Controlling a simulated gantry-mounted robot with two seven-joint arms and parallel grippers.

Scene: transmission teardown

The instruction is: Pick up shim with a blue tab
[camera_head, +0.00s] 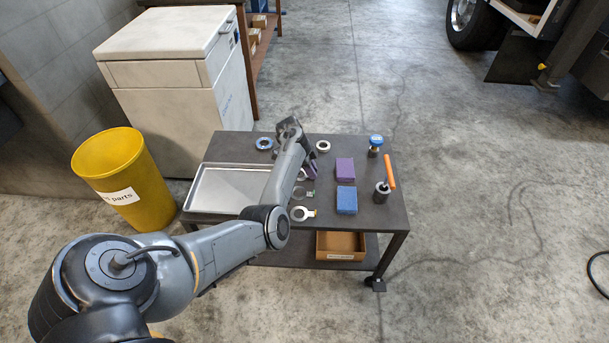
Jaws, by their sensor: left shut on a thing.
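My left arm reaches in from the lower left over the grey cart, and its gripper (309,168) points down near the middle of the cart top. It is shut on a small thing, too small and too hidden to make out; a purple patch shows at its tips. A thin ring (298,192) lies just below it, partly behind my forearm. A ring with a pale tab (302,214) lies nearer the front edge. I cannot make out a blue tab on either ring. My right gripper is not in view.
A metal tray (215,190) fills the cart's left. A blue ring (264,143) lies behind. A yellow bin (145,190) stands left.

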